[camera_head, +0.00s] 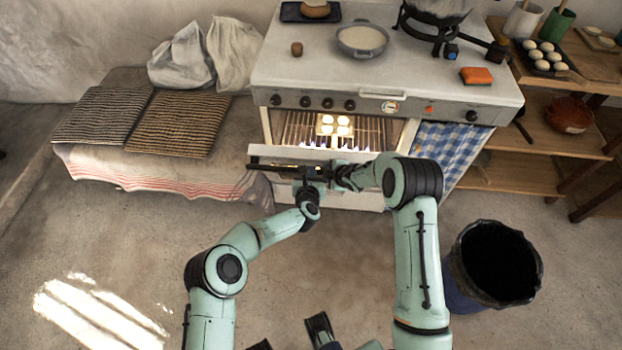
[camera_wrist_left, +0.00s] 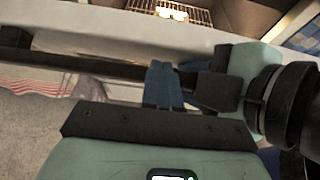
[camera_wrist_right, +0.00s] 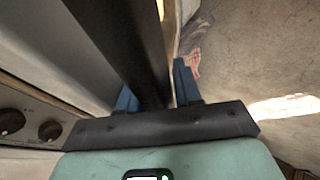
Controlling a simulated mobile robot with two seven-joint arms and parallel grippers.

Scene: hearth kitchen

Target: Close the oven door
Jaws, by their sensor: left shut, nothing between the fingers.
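The oven door (camera_head: 290,152) is partly open, tilted out below the lit oven opening. Its pale edge also crosses the left wrist view (camera_wrist_left: 110,30). A dark bar handle (camera_head: 270,165) runs along its front. My left gripper (camera_head: 311,172) is shut and empty at the handle; its fingertips (camera_wrist_left: 163,72) overlap the bar in the left wrist view, and contact is unclear. My right gripper (camera_wrist_right: 156,88) has its fingers apart, with the dark bar passing between them in view. In the head view it is partly hidden beside the left one.
Inside the oven, pale buns (camera_head: 335,125) sit on the rack. Stove knobs (camera_head: 328,103) line the front above the opening. A checked cloth (camera_head: 440,150) hangs at right. A black-lined bin (camera_head: 495,265) stands right of my right arm. Open floor lies at left.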

